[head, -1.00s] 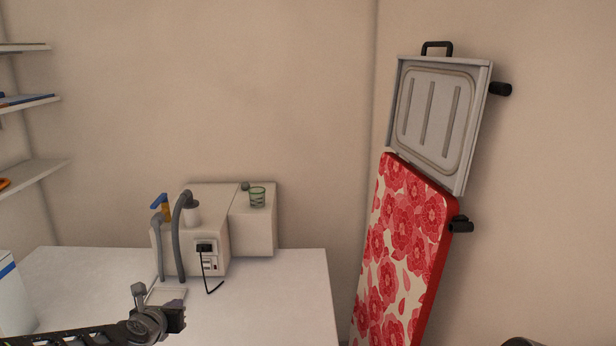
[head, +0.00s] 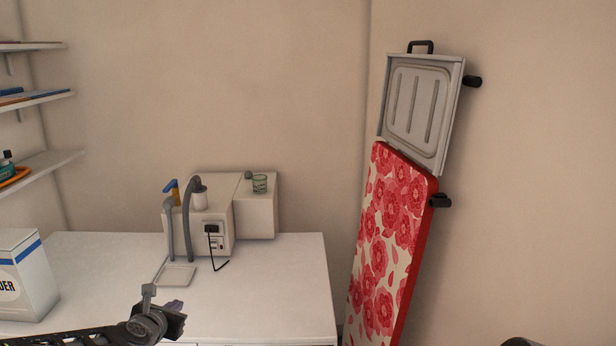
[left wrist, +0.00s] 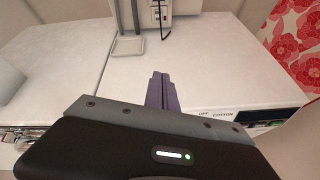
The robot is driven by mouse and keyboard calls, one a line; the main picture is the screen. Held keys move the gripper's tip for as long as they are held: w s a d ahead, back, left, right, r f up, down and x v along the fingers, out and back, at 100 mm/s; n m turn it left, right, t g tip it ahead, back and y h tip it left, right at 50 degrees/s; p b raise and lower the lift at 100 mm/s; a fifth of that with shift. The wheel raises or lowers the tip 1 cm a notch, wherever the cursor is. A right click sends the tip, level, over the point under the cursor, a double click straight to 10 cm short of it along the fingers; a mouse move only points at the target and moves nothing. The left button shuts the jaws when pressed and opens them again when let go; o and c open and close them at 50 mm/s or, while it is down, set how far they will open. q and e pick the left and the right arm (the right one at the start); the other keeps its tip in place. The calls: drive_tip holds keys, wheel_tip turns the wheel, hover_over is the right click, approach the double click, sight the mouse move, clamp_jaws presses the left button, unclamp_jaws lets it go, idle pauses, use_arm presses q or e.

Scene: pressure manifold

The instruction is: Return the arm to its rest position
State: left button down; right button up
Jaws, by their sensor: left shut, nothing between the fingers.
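My left arm comes in from the lower left in the head view. Its gripper (head: 174,306) is over the front part of the white worktop (head: 262,285). In the left wrist view the purple fingers (left wrist: 161,93) are together with nothing between them, above the white surface. They are apart from the pale manifold unit (head: 212,215) with its grey hoses, which stands against the back wall. My right gripper is not seen in either view.
A white box with a blue stripe (head: 24,275) stands at the left of the worktop. A small square tray (head: 175,275) lies in front of the unit. A floral ironing board (head: 385,240) leans at the right wall.

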use_arm(q)
drive_tip(key=s+d+f+m+g+h, duration=0.1)
drive_tip(key=s+d+f+m+g, duration=0.1)
drive_tip(key=s+d+f+m, duration=0.4)
drive_tip(key=s+d+f+m+g+h, duration=0.1)
drive_tip(key=s+d+f+m+g, duration=0.15)
drive_tip(key=s+f+m, duration=0.45)
drive_tip(key=s+d+f+m+g+h, duration=0.1)
drive_tip(key=s+d+f+m, duration=0.35)
drive_tip(key=f+m, duration=0.4)
drive_tip(key=s+d+f+m+g, duration=0.2)
drive_tip(key=s+d+f+m, duration=0.1)
drive_tip(key=s, duration=0.5)
drive_tip(key=s+d+f+m+g+h, duration=0.1)
drive_tip(key=s+d+f+m+g, duration=0.1)
drive_tip(key=s, duration=0.7)
drive_tip(key=s+d+f+m+g, duration=0.2)
drive_tip(key=s+d+f+m, duration=0.3)
drive_tip(key=s+d+f, duration=0.1)
drive_tip(key=shift+s+d+g, duration=0.35)
drive_tip(key=shift+s+d, duration=0.25)
drive_tip(key=shift+s, duration=0.55)
